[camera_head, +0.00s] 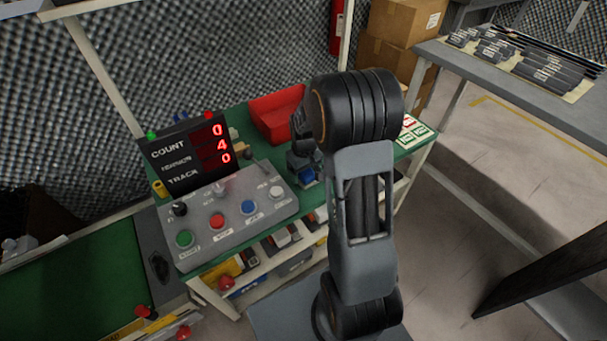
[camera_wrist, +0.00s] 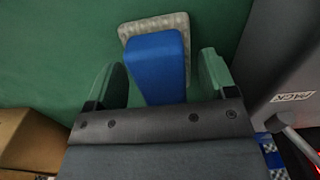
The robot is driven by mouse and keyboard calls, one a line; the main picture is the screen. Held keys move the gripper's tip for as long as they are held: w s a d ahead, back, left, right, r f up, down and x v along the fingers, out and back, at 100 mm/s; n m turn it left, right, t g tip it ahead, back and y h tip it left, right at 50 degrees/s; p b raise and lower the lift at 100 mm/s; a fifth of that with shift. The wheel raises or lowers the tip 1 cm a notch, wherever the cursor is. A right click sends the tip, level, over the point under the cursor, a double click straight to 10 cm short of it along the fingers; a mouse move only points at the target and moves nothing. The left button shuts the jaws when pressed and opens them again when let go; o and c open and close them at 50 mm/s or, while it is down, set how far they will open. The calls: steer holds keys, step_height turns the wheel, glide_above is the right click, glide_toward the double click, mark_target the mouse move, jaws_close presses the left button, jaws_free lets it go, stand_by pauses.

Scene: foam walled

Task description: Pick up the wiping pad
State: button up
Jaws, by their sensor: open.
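The wiping pad has a blue body (camera_wrist: 155,62) on a grey, rough-looking base (camera_wrist: 135,27). In the wrist view it lies on the green tabletop, between the two fingers of my gripper (camera_wrist: 160,77). The fingers are open, with a gap on each side of the blue body. The near end of the pad is hidden behind the dark gripper body. In the head view my gripper (camera_head: 304,163) is above the green bench, partly hidden by my arm. A small blue patch there may be the pad; I cannot tell.
A grey control box (camera_head: 238,214) with buttons and a red-digit display (camera_head: 188,155) stands left of my gripper. It shows close on the right in the wrist view (camera_wrist: 292,75). A red bin (camera_head: 276,115) is behind. A brown block (camera_wrist: 30,138) is at lower left.

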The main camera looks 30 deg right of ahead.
steer(key=c, duration=1)
steer(key=shift+r, duration=0.1)
steer(key=shift+r, duration=0.5)
step_height(320, 180, up, 2)
steer(key=shift+r+p, duration=0.15)
steer(key=shift+p, duration=0.5)
steer(key=s+a+r+p, duration=0.1)
steer(key=s+a+r, duration=0.1)
steer(key=s+r, duration=0.1)
steer(key=s+a+r, duration=0.3)
steer(key=s+a+r+p, duration=0.1)
steer(key=s+a+r, duration=0.2)
steer(key=shift+s+p, duration=0.35)
steer(key=shift+s, duration=0.05)
steer(key=shift+s+a+r, duration=0.3)
steer(key=shift+s+a, duration=0.1)
steer(key=shift+s, duration=0.15)
